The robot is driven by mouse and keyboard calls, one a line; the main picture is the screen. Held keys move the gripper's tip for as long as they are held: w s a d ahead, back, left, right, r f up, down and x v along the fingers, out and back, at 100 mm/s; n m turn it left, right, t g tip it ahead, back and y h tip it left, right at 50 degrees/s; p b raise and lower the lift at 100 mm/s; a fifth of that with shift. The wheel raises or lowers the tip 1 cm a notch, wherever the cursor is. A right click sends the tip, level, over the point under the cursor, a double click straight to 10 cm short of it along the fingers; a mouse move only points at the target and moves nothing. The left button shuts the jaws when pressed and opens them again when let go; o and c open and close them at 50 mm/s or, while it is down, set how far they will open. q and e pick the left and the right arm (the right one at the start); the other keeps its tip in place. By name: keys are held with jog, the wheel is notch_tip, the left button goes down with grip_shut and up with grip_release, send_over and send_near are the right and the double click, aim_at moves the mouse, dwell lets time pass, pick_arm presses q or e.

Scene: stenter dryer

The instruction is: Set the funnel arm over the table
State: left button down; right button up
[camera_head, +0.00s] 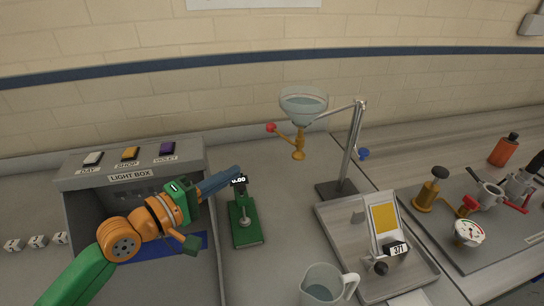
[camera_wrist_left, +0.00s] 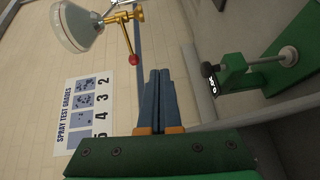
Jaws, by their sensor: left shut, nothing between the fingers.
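The glass funnel (camera_head: 303,104) hangs at the end of a metal funnel arm (camera_head: 335,112), which reaches left from an upright post (camera_head: 353,150). Under the funnel is a brass valve (camera_head: 299,143) with a red knob (camera_head: 271,127). The tilted table with a yellow patch (camera_head: 384,218) stands in a grey tray, right of and nearer than the funnel; the funnel is not above it. My left gripper (camera_head: 238,171) is shut and empty, left of and below the funnel. The left wrist view shows its blue fingers (camera_wrist_left: 160,88) together, apart from the red knob (camera_wrist_left: 134,60). My right gripper is not in view.
A green gauge stand (camera_head: 246,221) stands just below my left fingertips. The light box (camera_head: 135,175) is behind my left arm. A clear jug (camera_head: 325,287) stands in front of the tray (camera_head: 345,250). Brass and red fittings (camera_head: 468,232) lie at right.

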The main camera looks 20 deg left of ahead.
pick_arm(q)
jog(key=w+d+r+p, duration=0.1)
jog(key=w+d+p, duration=0.5)
jog(key=w+d, duration=0.1)
jog(key=shift+w+d+r+t+p, duration=0.3)
jog(key=shift+d+r+p, duration=0.1)
jog(key=shift+d, duration=0.2)
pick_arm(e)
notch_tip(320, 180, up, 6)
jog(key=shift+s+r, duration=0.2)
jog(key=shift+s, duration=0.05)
pick_arm(q)
jog(key=shift+w+a+f, duration=0.1)
jog(key=shift+f, duration=0.05)
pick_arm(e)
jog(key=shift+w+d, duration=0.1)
